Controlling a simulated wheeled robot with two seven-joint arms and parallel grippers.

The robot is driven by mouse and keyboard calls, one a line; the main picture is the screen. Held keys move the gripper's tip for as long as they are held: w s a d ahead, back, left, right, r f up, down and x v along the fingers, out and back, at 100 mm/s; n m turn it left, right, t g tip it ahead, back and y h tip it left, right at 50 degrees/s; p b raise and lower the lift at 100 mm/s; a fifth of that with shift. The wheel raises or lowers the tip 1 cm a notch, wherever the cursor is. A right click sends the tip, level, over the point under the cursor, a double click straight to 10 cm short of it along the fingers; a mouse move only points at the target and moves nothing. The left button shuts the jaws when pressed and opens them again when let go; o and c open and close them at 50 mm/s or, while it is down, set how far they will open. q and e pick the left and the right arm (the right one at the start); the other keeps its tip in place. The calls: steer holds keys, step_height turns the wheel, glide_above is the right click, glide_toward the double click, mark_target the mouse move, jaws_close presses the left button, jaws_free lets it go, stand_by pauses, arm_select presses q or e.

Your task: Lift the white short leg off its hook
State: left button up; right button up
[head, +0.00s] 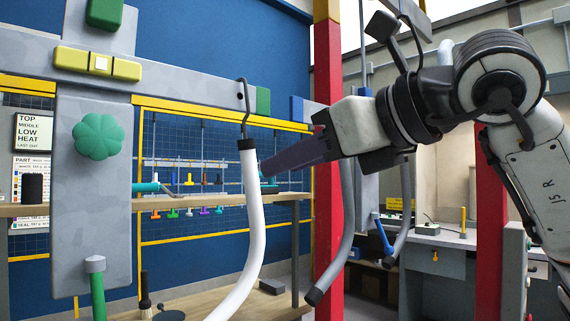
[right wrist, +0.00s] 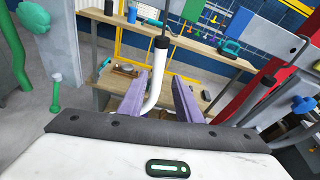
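The white leg (head: 252,215) is a curved white tube with a black collar at its top. It hangs from a thin dark hook (head: 244,105) at the right end of a grey beam. My right gripper (head: 268,168) comes in from the right, just below the collar's height. In the right wrist view its two purple fingers (right wrist: 159,98) are spread apart, and the white leg (right wrist: 160,75) shows between them with a gap on both sides. The gripper is open and not closed on the leg. My left gripper is in neither view.
Grey curved legs (head: 346,225) hang right of the white leg, beneath my right arm. A red post (head: 328,120) stands close behind. A wooden shelf (head: 215,201) and a blue wall with small coloured parts lie behind the leg. A green knob (head: 97,137) sits on the grey frame at left.

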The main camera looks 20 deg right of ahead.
mark_target(255, 160)
steer(key=p+x, duration=0.1)
steer(key=x, duration=0.6)
steer(key=shift+s+a, duration=0.1)
steer(key=shift+a, duration=0.05)
steer(key=shift+f, duration=0.15)
steer(key=shift+c, duration=1.1)
jaws_close()
arm_select(q)
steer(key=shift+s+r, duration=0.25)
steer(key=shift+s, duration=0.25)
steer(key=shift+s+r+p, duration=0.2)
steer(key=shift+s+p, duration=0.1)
steer(key=shift+p, duration=0.2)
arm_select(e)
steer(key=shift+r, duration=0.6)
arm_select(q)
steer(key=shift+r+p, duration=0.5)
arm_select(e)
steer(key=shift+r, duration=0.7)
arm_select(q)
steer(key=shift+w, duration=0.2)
